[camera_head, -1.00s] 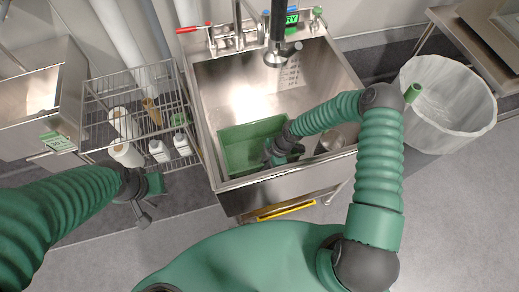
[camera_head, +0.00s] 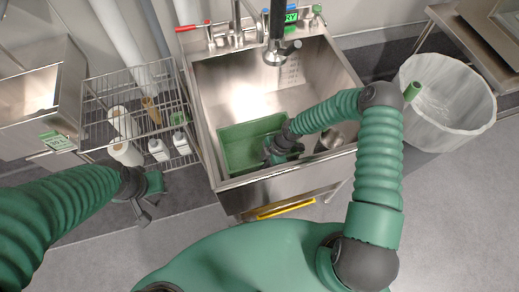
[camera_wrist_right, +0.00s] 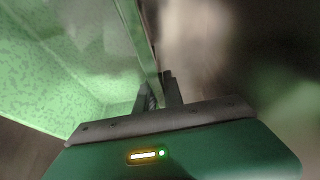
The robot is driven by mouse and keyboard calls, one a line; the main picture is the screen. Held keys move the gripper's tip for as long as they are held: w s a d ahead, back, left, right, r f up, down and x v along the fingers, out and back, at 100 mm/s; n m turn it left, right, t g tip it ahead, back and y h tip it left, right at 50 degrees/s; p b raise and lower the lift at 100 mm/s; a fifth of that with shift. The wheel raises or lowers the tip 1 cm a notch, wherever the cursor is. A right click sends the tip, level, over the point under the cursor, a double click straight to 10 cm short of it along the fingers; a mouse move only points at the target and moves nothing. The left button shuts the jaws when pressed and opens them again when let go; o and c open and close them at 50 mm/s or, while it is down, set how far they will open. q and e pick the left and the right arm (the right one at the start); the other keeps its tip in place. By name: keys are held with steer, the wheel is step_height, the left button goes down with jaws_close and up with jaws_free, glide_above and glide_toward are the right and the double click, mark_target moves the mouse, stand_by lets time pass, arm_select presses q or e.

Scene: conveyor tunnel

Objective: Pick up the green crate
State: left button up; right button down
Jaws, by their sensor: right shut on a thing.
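The green crate (camera_head: 238,143) is an open box inside the left front part of the steel sink. It also fills the left of the right wrist view (camera_wrist_right: 60,65). My right gripper (camera_head: 272,156) reaches down into the sink at the crate's right side. In the right wrist view its fingers (camera_wrist_right: 160,95) are shut on the crate's wall, one on each side of it.
The steel sink (camera_head: 225,75) has raised walls around the crate. A metal pot (camera_head: 332,139) lies right of my right gripper. A black spray tap (camera_head: 277,50) hangs over the sink. A wire rack (camera_head: 95,100) with bottles stands left, and a lined bin (camera_head: 455,100) stands right.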

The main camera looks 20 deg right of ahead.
steer(key=shift+s, duration=0.1)
step_height(320, 180, up, 18)
steer(key=p, duration=0.3)
steer(key=c, duration=2.1)
jaws_free()
jaws_close()
